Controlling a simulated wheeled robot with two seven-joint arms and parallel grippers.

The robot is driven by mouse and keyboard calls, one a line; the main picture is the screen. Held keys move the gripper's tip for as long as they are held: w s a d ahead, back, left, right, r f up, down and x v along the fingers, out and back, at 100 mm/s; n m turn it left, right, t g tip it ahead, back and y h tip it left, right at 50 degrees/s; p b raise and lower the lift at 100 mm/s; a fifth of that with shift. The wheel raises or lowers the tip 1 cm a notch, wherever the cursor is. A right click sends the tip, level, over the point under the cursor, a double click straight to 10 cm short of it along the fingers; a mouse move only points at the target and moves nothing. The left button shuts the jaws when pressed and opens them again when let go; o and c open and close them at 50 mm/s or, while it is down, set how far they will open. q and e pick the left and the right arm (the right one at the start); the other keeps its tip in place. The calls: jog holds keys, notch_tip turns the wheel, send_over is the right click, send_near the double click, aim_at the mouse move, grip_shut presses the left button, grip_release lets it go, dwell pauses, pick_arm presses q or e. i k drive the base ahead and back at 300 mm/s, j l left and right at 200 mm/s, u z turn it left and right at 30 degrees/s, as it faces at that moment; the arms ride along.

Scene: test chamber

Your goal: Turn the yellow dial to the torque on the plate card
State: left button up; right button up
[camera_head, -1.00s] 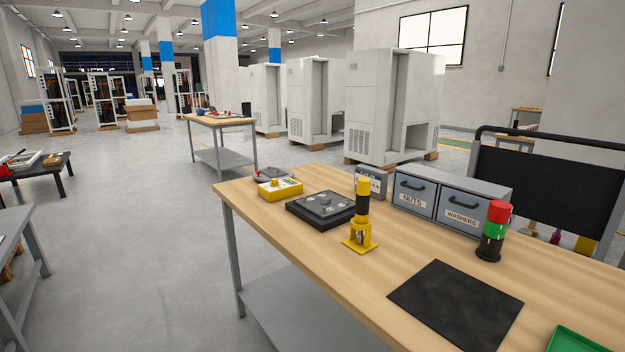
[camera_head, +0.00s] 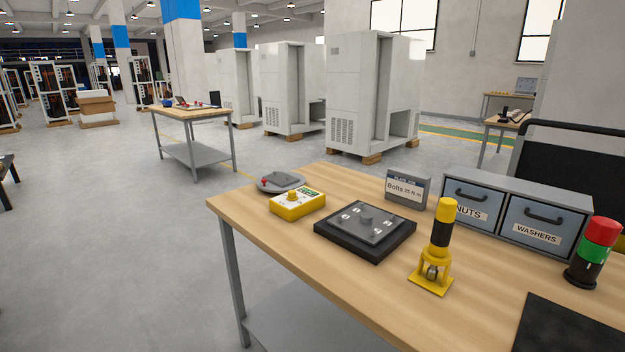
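A yellow box with a yellow dial (camera_head: 292,195) on top stands near the left end of the wooden workbench (camera_head: 262,227). The dial's setting is too small to read. The plate card (camera_head: 408,187) is a grey sign with a white label at the back of the bench; it reads "Bolts 25 N m", in small print. A black block with a grey bolted plate (camera_head: 366,222) lies between the box and the yellow tool. The yellow and black tool (camera_head: 438,243) stands upright in a yellow stand (camera_head: 431,279). Neither of my grippers is in view.
Grey drawers labelled NUTS and WASHERS (camera_head: 515,216) stand at the back right. A red, green and black stack light (camera_head: 594,252) is at the right edge, by a black mat (camera_head: 568,326). A grey and red item (camera_head: 280,181) lies behind the yellow box. Open floor (camera_head: 110,250) is to the left.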

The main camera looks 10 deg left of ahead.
aim_at(292, 193)
jog(key=i+j+z, duration=0.25)
jog(key=j+z, duration=0.15)
jog(key=j, duration=0.45)
jog(key=i+j+z, duration=0.1)
jog(key=j+z, duration=0.3)
jog(key=j, duration=0.45)
jog(key=j+z, duration=0.45)
jog(key=j, duration=0.45)
